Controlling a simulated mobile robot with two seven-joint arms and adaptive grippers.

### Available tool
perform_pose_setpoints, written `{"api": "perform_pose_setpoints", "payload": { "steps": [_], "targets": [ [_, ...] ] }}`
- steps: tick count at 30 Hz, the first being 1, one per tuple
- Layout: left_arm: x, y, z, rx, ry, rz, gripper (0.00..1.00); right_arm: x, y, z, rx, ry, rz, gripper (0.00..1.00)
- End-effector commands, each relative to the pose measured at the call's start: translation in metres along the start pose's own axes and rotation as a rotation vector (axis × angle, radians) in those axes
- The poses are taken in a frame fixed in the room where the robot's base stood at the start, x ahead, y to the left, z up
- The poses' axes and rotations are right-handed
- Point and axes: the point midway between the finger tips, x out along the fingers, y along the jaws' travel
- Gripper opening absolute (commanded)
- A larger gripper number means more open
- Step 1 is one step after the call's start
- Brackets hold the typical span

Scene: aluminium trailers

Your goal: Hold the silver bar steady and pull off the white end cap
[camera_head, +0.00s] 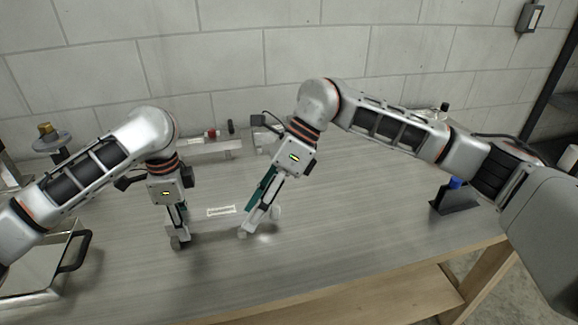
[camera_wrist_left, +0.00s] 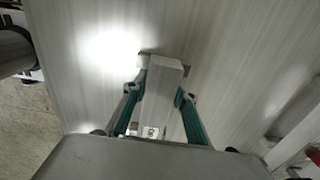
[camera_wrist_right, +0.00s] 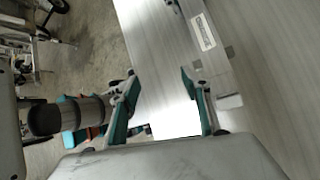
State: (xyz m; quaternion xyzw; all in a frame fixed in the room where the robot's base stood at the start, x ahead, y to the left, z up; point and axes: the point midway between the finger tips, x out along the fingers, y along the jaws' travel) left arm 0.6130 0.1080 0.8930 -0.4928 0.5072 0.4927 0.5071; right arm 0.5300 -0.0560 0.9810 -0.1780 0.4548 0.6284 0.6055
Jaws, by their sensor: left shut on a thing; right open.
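My left gripper (camera_head: 180,241) is shut on a pale silver block-like piece (camera_wrist_left: 165,75), seen between its fingers in the left wrist view; it looks like the silver bar. The bar's full outline is hard to separate from the grey table. A white label (camera_head: 221,211) lies between the two grippers and also shows in the right wrist view (camera_wrist_right: 203,32). My right gripper (camera_head: 259,225) is open, low over the table, right of the label. A pale block (camera_wrist_right: 229,102), possibly the white end cap, is just outside its right finger in the right wrist view, not between the fingers.
A metal tray with a dark handle (camera_head: 75,252) is at the left. A dark stand with a blue top (camera_head: 455,190) is at the right. Small fixtures (camera_head: 210,140) stand along the back wall.

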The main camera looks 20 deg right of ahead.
Motion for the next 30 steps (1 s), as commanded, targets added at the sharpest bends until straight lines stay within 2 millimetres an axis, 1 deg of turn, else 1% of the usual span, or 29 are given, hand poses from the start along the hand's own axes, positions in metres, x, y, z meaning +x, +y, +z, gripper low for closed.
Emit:
{"api": "perform_pose_setpoints", "payload": {
  "steps": [1,3,6,9,12,14,17,20,30],
  "targets": [
    [0.000,0.000,0.000,0.000,0.000,0.001,0.00,-0.019,-0.016,-0.004,-0.058,0.035,-0.061,0.47],
    [0.000,0.000,0.000,0.000,0.000,0.000,0.00,-0.041,-0.034,-0.011,-0.131,0.087,-0.127,0.47],
    [0.000,0.000,0.000,0.000,0.000,0.000,0.00,-0.067,-0.053,-0.020,-0.207,0.150,-0.195,0.47],
    [0.000,0.000,0.000,0.000,0.000,0.000,0.00,-0.085,-0.064,-0.025,-0.254,0.193,-0.235,0.47],
    [0.000,0.000,0.000,0.000,0.000,0.000,0.00,-0.094,-0.069,-0.028,-0.277,0.216,-0.255,0.47],
    [0.000,0.000,0.000,0.000,0.000,0.000,0.00,-0.094,-0.071,-0.029,-0.284,0.223,-0.260,0.47],
    [0.000,0.000,0.000,0.000,0.000,0.000,0.00,-0.086,-0.074,-0.032,-0.286,0.225,-0.259,0.47],
    [0.000,0.000,0.000,0.000,0.000,0.000,0.00,-0.071,-0.077,-0.034,-0.286,0.224,-0.258,0.47],
    [0.000,0.000,0.000,0.000,0.000,0.000,0.00,-0.015,-0.094,-0.044,-0.284,0.222,-0.257,0.47]
  ]
}}
